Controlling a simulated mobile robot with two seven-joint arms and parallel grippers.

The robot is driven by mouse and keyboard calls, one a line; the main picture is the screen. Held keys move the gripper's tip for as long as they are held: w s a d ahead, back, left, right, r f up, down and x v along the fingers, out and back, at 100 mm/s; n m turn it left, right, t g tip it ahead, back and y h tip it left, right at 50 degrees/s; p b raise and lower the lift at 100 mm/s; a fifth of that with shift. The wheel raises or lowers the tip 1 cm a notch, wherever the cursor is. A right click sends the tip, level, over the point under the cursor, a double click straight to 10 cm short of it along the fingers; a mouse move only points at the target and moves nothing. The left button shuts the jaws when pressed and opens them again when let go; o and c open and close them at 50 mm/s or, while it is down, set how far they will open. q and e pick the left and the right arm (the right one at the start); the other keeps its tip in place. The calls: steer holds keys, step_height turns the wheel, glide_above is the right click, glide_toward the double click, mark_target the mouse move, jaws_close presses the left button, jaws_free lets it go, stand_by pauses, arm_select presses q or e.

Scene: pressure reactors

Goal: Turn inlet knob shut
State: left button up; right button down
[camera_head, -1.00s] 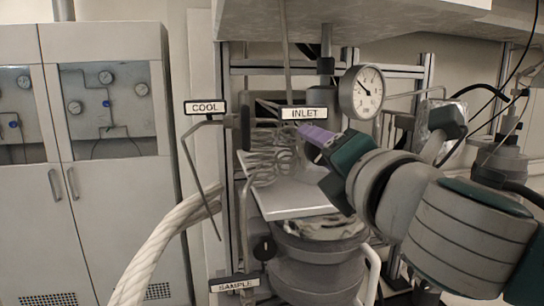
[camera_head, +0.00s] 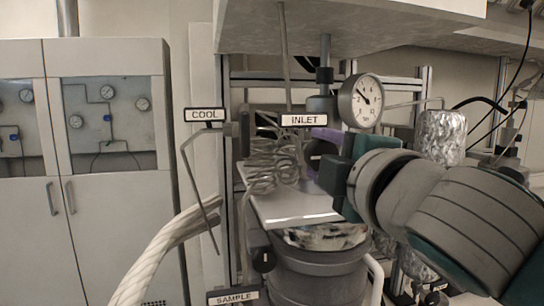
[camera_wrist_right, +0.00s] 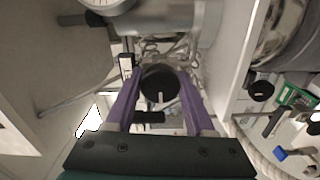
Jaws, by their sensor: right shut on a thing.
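The inlet knob (camera_wrist_right: 159,82) is a round black knob with a white mark, seen in the right wrist view between two purple fingers. My right gripper (camera_wrist_right: 160,92) is shut on it, with one finger on each side. In the head view, my right gripper (camera_head: 322,150) reaches in from the right, just below and right of the INLET label (camera_head: 304,120). The knob is largely hidden there by the fingers and wrist. My left gripper is not in view.
A round pressure gauge (camera_head: 360,101) stands just above my right wrist. The reactor vessel (camera_head: 318,270) is below. A foil-wrapped vessel (camera_head: 440,137) stands at right.

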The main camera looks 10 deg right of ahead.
steer(key=shift+m, duration=0.3)
steer(key=shift+c, duration=1.3)
jaws_free()
steer(key=s+b, duration=0.3)
steer(key=s, duration=0.7)
steer(key=shift+d+b, duration=0.15)
steer(key=shift+b, duration=0.2)
